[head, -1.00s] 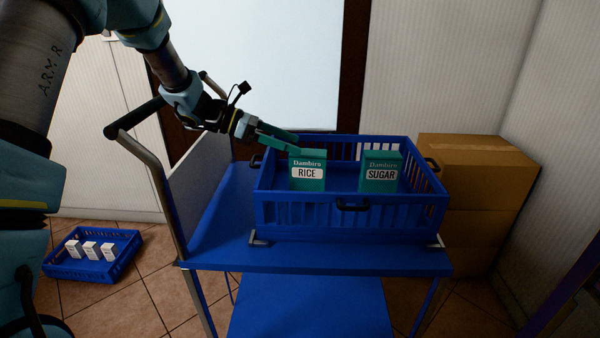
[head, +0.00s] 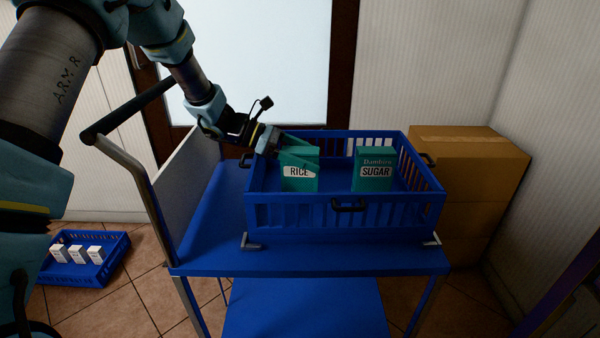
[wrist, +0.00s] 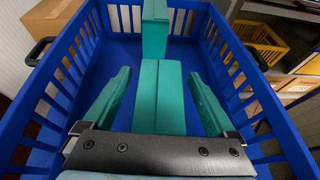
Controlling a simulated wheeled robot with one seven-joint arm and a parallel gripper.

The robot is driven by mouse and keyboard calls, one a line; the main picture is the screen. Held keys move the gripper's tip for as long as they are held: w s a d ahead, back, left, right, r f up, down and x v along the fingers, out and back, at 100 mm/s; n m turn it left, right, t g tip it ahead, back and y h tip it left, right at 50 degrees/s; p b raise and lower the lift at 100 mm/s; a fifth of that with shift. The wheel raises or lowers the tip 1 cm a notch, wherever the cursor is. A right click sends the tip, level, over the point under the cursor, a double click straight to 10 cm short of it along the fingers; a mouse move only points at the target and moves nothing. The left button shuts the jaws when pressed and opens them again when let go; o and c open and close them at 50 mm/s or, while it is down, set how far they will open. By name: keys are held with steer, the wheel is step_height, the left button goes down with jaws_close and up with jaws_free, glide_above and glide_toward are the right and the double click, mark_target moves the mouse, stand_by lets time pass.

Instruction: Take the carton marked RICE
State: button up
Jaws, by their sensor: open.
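The teal carton marked RICE (head: 299,184) stands upright on the left in a blue crate (head: 390,216) on a trolley. A similar carton marked SUGAR (head: 373,184) stands to its right. My gripper (head: 301,157) is at the RICE carton, reaching in from the upper left; one teal finger crosses the carton's front and partly hides its upper face. In the wrist view, my gripper (wrist: 160,74) is open, with one finger on each side of the RICE carton (wrist: 158,98) and gaps between. The SUGAR carton (wrist: 155,30) stands beyond it there.
The crate's slatted walls surround both cartons, with bare floor between and around them. Brown cardboard boxes (head: 465,170) stand right of the trolley. A second blue crate (head: 85,275) with white cartons lies on the floor at left. A yellow basket (wrist: 262,42) shows in the wrist view.

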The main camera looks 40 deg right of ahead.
steer(key=shift+d, duration=0.1)
steer(key=shift+c, duration=0.3)
jaws_close()
stand_by(0.4)
